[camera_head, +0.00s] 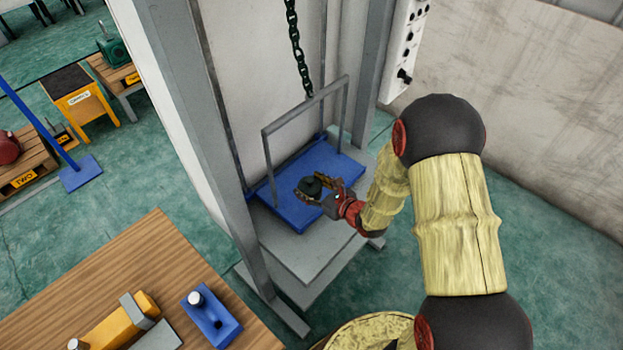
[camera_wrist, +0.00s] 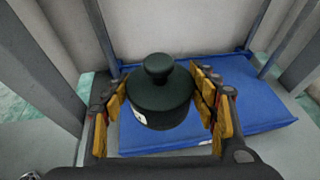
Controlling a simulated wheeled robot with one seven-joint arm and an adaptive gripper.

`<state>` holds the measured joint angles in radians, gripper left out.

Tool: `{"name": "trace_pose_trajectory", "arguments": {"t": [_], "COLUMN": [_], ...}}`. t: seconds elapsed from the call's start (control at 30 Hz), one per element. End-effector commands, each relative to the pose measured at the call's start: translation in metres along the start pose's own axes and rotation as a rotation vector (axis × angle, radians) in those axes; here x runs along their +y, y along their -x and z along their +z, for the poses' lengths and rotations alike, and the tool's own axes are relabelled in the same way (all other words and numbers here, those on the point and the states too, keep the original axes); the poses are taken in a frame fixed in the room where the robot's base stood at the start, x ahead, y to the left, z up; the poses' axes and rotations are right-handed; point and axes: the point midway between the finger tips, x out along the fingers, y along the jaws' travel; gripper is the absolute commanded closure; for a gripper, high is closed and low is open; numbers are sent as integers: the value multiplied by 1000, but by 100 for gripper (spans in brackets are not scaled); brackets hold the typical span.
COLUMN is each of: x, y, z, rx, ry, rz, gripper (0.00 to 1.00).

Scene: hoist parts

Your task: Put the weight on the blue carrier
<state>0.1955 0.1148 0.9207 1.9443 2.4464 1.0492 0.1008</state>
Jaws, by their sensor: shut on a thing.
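The weight is a dark green-black cylinder with a knob on top; it shows in the head view (camera_head: 309,187) and upright in the wrist view (camera_wrist: 160,97). My gripper (camera_head: 325,184) is shut on it, with yellow finger pads on both sides in the wrist view (camera_wrist: 162,108). The blue carrier (camera_head: 293,213) is a flat tray hung from a grey frame and chain; it also shows in the wrist view (camera_wrist: 262,115). The weight is over the carrier's front part. I cannot tell whether its underside touches the carrier.
Grey posts (camera_head: 207,120) stand to the left of the carrier, and another post (camera_head: 373,70) stands behind right. The chain (camera_head: 296,50) hangs above. A grey step (camera_head: 300,250) lies below. A wooden table (camera_head: 130,265) with yellow and blue blocks is front left.

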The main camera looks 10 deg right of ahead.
Motion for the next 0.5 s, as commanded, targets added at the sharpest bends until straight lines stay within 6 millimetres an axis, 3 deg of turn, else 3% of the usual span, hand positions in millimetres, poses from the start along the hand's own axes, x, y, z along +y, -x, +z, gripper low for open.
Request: {"name": "trace_pose_trajectory", "arguments": {"t": [0.03, 0.23, 0.5], "x": [7, 31, 50], "y": [-4, -7, -6], "z": [11, 31, 44], "rx": [-13, -15, -14], "ry": [5, -9, -26], "rz": [-4, -31, -51], "gripper": [100, 100, 100]}}
